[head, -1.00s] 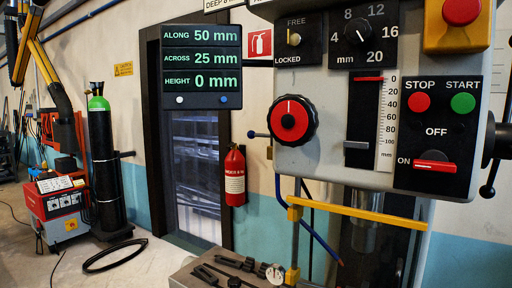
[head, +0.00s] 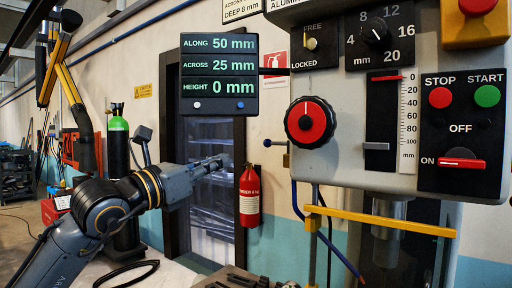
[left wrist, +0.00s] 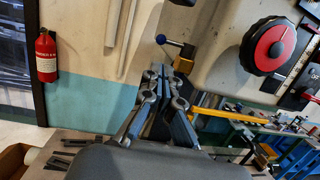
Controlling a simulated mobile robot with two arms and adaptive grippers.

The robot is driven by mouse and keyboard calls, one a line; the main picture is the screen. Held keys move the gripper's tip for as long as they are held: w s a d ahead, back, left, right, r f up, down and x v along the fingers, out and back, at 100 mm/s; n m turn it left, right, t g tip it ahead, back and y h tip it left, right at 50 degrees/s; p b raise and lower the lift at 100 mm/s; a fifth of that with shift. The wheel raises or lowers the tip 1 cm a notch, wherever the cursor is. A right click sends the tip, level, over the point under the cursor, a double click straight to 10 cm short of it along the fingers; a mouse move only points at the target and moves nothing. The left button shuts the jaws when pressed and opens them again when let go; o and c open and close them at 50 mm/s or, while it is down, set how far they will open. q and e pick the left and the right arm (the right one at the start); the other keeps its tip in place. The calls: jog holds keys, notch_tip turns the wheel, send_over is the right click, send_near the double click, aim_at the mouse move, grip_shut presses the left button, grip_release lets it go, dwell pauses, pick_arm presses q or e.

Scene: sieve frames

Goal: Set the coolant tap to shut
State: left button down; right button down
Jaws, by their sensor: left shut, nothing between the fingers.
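The coolant tap (head: 276,143) appears to be the small lever with a blue ball end at the left edge of the drill press head. Its lever points left, about level. In the left wrist view the blue-ended lever (left wrist: 170,42) joins a brass-coloured body just beyond the fingertips. My left gripper (head: 222,160) is shut and empty, left of the tap and slightly lower in the head view. In the left wrist view my left gripper (left wrist: 168,73) points toward the tap, apart from it as far as I can tell. My right gripper is out of view.
A red and black dial (head: 311,122) sits right of the tap. A yellow bar (head: 380,221) crosses below the press head, and a blue hose (head: 297,200) hangs there. A red fire extinguisher (head: 249,197) hangs on the wall. The display (head: 219,74) hangs above my left gripper.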

aim_at(265, 144)
pick_arm(q)
jog(key=p+x, duration=0.5)
jog(key=x, duration=0.7)
jog(key=shift+d+p, duration=0.1)
jog(key=shift+p, duration=0.3)
